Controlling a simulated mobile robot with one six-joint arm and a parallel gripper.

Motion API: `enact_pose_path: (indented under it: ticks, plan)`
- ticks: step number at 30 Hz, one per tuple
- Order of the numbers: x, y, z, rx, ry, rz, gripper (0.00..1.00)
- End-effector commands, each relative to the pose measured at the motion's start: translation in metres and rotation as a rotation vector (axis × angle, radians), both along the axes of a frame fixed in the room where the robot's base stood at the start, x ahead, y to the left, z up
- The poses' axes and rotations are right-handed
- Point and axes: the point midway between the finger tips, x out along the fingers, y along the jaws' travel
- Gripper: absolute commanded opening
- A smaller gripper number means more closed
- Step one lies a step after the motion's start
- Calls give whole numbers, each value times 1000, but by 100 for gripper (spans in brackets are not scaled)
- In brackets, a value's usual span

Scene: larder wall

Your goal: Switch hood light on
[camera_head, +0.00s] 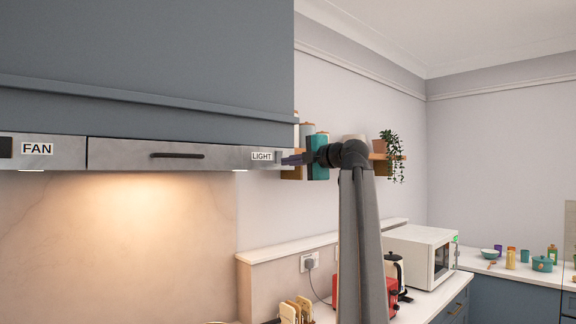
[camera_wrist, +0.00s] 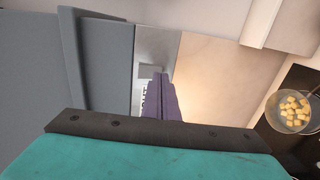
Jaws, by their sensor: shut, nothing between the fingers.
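The range hood's metal front strip (camera_head: 120,153) carries a FAN label at the left and a LIGHT label (camera_head: 261,156) at its right end. The light switch (camera_head: 278,157) is a small grey piece just right of that label. My gripper (camera_head: 285,159) is shut and empty, with its tips at the switch. In the wrist view, the slim purple-grey fingers (camera_wrist: 160,76) lie together beside the small square switch (camera_wrist: 149,71) and partly cover the LIGHT label. I cannot tell whether they touch the switch. Warm light falls on the wall under the hood.
A shelf with canisters and a trailing plant (camera_head: 392,150) is behind my wrist. A white microwave (camera_head: 420,255), a red toaster (camera_head: 392,295) and a kettle (camera_head: 393,268) stand on the counter below. A pan with yellow cubes (camera_wrist: 293,110) shows in the wrist view.

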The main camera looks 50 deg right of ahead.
Motion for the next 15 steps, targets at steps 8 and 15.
enact_pose_path:
  ticks: [8,15]
  plan:
    - [-28,6,-7,-1,-1,2,0]
    - [-66,10,-12,-1,0,3,0]
